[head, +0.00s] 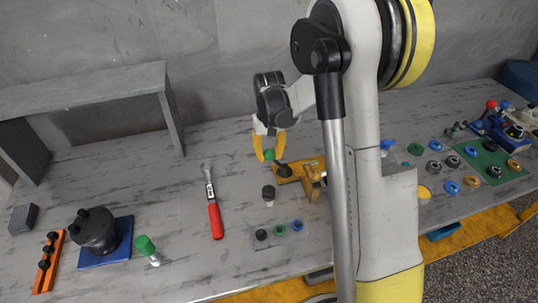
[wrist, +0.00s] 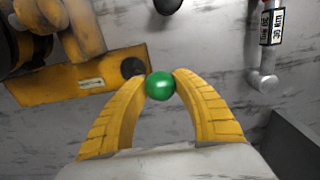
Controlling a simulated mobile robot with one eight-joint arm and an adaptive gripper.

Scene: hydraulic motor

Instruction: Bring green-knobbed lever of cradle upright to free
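The yellow cradle (head: 300,170) stands on the table near the middle of the head view and fills the upper left of the wrist view (wrist: 105,82). Its green knob (head: 268,155) sits left of the dark lever pivot (head: 284,170), so the lever looks tilted to the left. The lever's rod is mostly hidden. My gripper (head: 268,158) reaches down over the knob with its two yellow fingers. In the wrist view, the fingertips press against both sides of the green knob (wrist: 160,86), with no clear gap.
A red-handled torque wrench (head: 214,215) lies left of the cradle. A black-and-grey cylinder (head: 268,192) and a plate of small rings (head: 280,230) lie in front. The black motor (head: 97,232) is farther left. A grey shelf (head: 85,88) stands behind. Bare table surrounds the wrench.

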